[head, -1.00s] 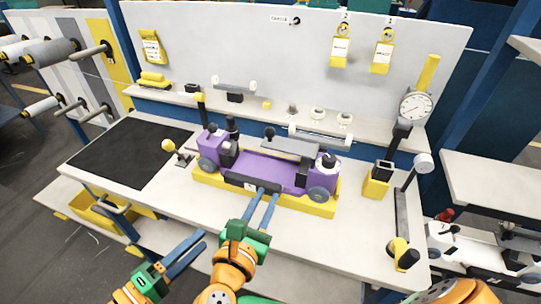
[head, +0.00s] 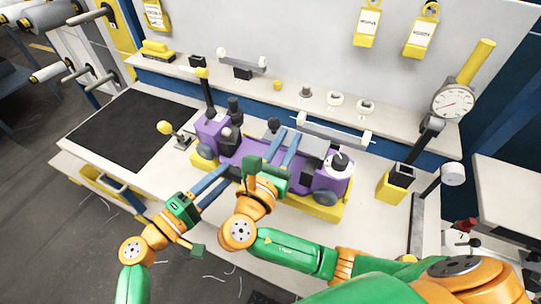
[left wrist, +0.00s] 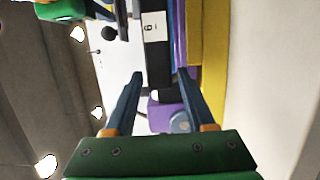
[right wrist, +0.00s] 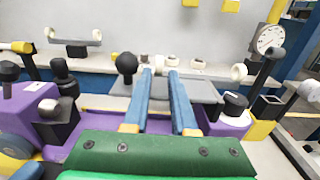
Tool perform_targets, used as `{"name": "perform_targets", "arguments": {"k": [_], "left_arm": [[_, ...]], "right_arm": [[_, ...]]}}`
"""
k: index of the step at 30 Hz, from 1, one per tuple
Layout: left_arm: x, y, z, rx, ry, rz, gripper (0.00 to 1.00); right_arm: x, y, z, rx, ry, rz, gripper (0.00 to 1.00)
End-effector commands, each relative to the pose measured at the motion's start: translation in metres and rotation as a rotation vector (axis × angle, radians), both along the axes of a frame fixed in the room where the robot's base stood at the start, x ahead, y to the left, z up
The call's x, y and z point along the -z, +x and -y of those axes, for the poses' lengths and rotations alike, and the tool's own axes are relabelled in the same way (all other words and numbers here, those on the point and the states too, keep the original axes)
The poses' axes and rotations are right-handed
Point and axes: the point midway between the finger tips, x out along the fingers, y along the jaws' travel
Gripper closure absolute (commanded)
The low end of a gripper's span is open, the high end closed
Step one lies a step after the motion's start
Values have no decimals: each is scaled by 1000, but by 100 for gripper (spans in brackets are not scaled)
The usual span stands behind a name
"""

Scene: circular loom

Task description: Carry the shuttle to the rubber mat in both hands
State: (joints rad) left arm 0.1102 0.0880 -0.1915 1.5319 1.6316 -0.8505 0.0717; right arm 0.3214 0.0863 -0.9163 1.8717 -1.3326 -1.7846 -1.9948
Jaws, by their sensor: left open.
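The shuttle is the purple body (head: 232,153) with grey wheels, knobs and a grey plate, resting in a yellow cradle (head: 325,213) on the bench. My left gripper (head: 228,170) is open at the shuttle's front left. The left wrist view shows a dark bar with a white label (left wrist: 153,26) around its fingertips; I cannot tell whether they touch it. My right gripper (head: 290,133) reaches over the shuttle's middle, fingers apart, near the grey plate (right wrist: 200,88); nothing clear is held.
A yellow-knobbed lever (head: 165,128) stands between mat and shuttle. A shelf (head: 310,103) with rollers and small parts runs behind. A dial gauge (head: 453,102) and a yellow-based holder (head: 395,187) stand at the right. My right forearm covers the bench front.

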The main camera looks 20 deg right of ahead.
Motion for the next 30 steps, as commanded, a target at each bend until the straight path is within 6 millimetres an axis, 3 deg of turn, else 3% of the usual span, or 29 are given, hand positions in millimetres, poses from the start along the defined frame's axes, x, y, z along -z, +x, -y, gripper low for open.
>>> {"name": "perform_targets", "arguments": {"k": [9, 15, 23, 26, 29, 30], "left_arm": [[-1, 28, 48, 0, -2, 0, 45], [0, 34, 59, 1, 1, -1, 45], [0, 35, 60, 1, 2, -1, 45], [0, 35, 60, 1, 1, -1, 72], [0, 35, 60, 1, 1, -1, 99], [0, 35, 60, 1, 1, -1, 100]], "right_arm": [[0, 39, 39, 1, -4, 1, 75], [0, 48, 49, 0, -1, -1, 75], [1, 49, 49, 0, 0, -1, 75], [1, 49, 49, 0, 0, -1, 100], [1, 49, 49, 0, 0, -1, 100], [1, 49, 49, 0, 0, -1, 100]]}}
